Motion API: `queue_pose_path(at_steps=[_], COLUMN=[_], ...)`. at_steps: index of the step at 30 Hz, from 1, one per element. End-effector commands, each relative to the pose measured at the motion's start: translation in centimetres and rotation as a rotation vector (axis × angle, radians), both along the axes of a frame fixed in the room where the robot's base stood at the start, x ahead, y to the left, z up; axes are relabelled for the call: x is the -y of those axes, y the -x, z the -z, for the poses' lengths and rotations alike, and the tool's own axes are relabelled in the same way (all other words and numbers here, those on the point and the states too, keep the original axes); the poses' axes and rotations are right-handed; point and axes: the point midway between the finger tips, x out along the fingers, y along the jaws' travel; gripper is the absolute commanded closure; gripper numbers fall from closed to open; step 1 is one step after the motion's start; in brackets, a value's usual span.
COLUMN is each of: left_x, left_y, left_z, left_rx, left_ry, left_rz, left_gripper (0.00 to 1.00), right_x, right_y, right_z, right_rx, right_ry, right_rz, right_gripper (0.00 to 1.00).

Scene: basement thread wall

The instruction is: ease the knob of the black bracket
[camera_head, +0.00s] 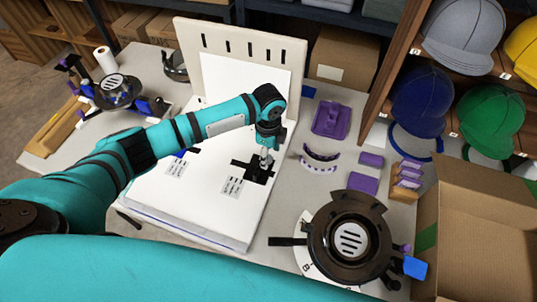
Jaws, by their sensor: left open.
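A black, cross-shaped piece that looks like the black bracket (242,164) lies on the white board (205,205). My left gripper (265,163) comes down over it from above, at the end of the teal arm. The gripper is open, with its fingers close to the middle of the bracket. The knob cannot be made out, as the gripper covers that spot. I cannot tell whether the fingers touch it. My right gripper is not in view.
A white slotted panel (215,40) stands behind the board. Purple parts (331,119) lie to the right. A round black fixture (350,238) stands front right, beside an open cardboard box (485,225). Caps (465,38) sit on the right shelf. Another round fixture (118,90) stands back left.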

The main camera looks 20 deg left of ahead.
Motion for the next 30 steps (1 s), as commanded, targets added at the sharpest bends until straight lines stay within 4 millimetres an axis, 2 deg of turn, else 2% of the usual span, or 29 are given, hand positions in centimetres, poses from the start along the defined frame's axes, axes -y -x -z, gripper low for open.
queue_pose_path(at_steps=[4,14,26,30], left_x=[0.00,-0.01,-0.01,-0.01], left_y=[0.03,0.02,0.02,0.03], left_z=[1.18,1.44,1.41,1.37], left_rx=[-0.001,0.000,0.000,0.000], left_ry=[0.000,-0.001,0.000,0.000], left_rz=[0.000,0.000,0.000,-0.003], left_gripper=[0.44,0.46,0.98,0.99], right_x=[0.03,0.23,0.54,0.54], right_y=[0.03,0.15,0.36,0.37], right_z=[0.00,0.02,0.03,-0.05], right_rx=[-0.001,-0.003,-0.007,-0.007], right_ry=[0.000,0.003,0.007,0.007], right_rz=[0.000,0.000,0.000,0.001], right_gripper=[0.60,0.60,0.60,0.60])
